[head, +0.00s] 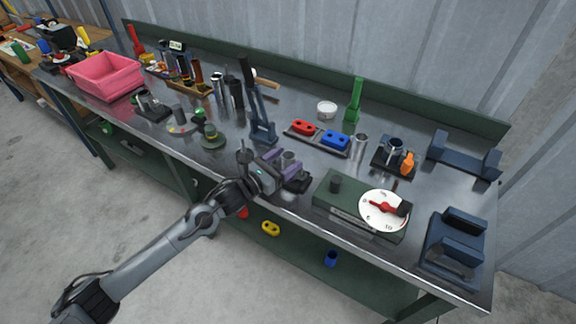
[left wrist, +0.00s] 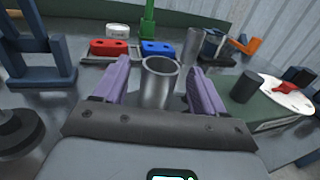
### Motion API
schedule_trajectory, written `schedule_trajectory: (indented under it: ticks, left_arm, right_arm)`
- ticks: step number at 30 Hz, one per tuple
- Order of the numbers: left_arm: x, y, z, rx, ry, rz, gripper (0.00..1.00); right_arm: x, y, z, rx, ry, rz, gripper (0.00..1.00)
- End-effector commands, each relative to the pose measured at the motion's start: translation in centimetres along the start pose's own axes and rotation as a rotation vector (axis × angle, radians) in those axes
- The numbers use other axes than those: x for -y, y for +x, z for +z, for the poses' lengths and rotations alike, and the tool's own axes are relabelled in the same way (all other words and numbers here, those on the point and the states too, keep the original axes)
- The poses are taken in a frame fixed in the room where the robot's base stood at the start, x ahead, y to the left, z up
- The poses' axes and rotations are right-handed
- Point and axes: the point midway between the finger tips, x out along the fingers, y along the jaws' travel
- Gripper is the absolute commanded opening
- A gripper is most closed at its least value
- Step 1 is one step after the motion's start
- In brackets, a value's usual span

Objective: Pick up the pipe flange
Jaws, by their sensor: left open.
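A grey hollow metal pipe piece (left wrist: 159,85) stands upright in the left wrist view; it also shows in the head view (head: 288,158) near the bench's front edge. It may be the pipe flange, but its base is hidden. My left gripper (head: 282,165) has its purple fingers apart, one on each side of the pipe piece. In the left wrist view gaps show between the fingers (left wrist: 158,88) and the pipe wall, so it is not gripped. Red (head: 303,127) and blue (head: 335,140) two-hole flange-shaped plates lie on a tray behind. My right gripper is not in view.
A green box with a white dial (head: 384,211) stands to the right of my left gripper. A dark blue upright stand (head: 261,115) is behind it, and a green round-based piece (head: 211,136) is to the left. A pink bin (head: 104,76) stands far left.

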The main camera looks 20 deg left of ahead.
Motion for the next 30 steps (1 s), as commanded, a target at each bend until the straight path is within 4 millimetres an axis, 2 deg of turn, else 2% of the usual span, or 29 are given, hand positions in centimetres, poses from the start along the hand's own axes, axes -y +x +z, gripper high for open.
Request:
schedule_trajectory:
  ticks: [3,6,16,28,30]
  left_arm:
    - [-0.1,1.7,-0.1,0.003,-0.001,0.001,0.71]
    - [-0.1,2.5,-0.1,0.002,-0.001,0.000,0.71]
    - [-0.1,2.9,-0.1,0.000,0.000,-0.001,0.71]
    - [-0.1,2.9,-0.1,0.000,0.000,-0.001,0.10]
    - [-0.1,2.9,0.0,0.002,0.001,0.000,0.07]
  right_arm:
    - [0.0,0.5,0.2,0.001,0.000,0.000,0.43]
    - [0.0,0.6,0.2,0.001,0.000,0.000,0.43]
    - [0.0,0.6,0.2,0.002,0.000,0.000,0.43]
    - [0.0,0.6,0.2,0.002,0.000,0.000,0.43]
    - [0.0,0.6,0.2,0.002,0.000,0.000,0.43]
